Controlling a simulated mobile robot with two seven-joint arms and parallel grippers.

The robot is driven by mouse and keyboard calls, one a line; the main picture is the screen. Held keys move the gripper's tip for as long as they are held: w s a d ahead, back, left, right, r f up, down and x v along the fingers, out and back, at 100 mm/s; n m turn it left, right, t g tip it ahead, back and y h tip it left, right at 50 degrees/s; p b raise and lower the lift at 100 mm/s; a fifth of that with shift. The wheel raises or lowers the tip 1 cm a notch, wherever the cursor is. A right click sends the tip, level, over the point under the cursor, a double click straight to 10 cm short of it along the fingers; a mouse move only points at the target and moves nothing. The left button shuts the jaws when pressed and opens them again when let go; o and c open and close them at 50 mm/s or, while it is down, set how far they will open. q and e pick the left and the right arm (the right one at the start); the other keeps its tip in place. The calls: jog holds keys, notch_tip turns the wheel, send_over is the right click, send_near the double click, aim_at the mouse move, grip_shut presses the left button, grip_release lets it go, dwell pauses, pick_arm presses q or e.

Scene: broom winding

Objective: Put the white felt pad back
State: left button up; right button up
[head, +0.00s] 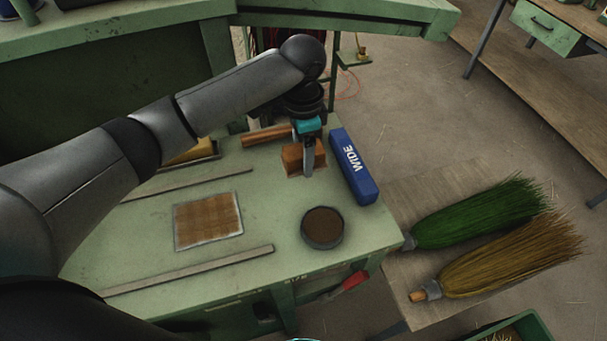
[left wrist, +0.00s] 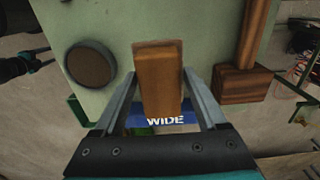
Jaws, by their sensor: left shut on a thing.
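I cannot make out a white felt pad in either view. My left gripper (head: 308,172) is over the green bench, left of the blue box. It is shut on a brown wooden block (head: 292,160). In the left wrist view the block (left wrist: 158,85) sits between the two grey fingers. Whether the block touches the bench, and what is on its underside, is hidden. A second wooden block with a rod (left wrist: 240,85) lies beside it; its rod (head: 262,137) shows in the head view.
The blue box marked WIDE (head: 353,167) lies close on the right. A round dark tin (head: 323,228) stands nearer. A framed brown square panel (head: 208,221) lies between metal strips on the left. Green and straw brooms (head: 480,212) lie on a board beyond the bench edge.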

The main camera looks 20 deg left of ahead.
aim_at(303, 182)
pick_arm(q)
jog(key=shift+f+b, duration=0.55)
jog(key=shift+f, duration=2.85)
jog(key=shift+f, duration=0.1)
jog(key=o, duration=1.1)
notch_tip(303, 182, up, 12)
jog(key=shift+r+p, duration=0.15)
jog(key=shift+p, duration=0.95)
